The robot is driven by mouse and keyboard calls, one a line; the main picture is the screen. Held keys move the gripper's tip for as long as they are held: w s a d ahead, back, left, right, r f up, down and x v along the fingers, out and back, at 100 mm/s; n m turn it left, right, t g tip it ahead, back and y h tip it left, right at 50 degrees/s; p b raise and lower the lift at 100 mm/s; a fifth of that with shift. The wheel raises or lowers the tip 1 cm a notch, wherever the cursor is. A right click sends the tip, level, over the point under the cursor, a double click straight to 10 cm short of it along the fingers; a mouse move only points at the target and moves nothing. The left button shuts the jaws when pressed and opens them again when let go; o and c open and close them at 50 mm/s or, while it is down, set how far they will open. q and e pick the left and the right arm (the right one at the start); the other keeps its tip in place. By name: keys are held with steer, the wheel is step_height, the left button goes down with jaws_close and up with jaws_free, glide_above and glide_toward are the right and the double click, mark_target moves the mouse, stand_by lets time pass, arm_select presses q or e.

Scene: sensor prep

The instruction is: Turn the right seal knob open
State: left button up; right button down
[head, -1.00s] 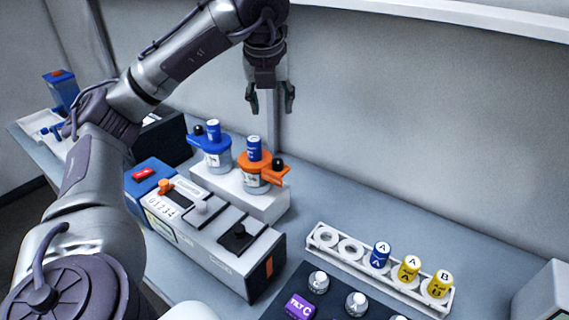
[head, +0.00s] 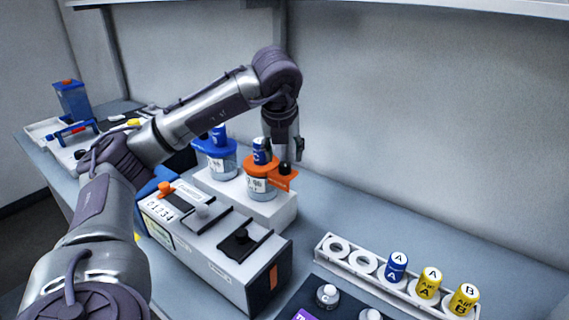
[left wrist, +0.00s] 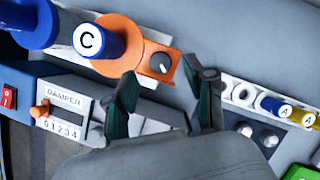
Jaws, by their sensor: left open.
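The right jar (head: 262,188) has an orange lid with a side tab, and a blue cylinder stands in its top. The right seal knob (head: 285,168) is a small black knob on that tab. In the left wrist view the knob (left wrist: 160,62) shows a pale pointer line, just beyond the gap between my fingers. My left gripper (head: 283,150) is open and points down, close above the knob, with its fingers to either side. In the left wrist view the left gripper (left wrist: 166,84) is empty. My right gripper is not in view.
A jar with a blue lid (head: 215,160) stands left on the same white block (head: 275,210). A grey device with a damper panel (head: 220,262) is in front. A white rack (head: 390,282) with several labelled cylinders lies to the right. The back wall is close behind.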

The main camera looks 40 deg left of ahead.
mark_target(284, 164)
arm_select(q)
steer(key=shift+x, duration=1.95)
jaws_close()
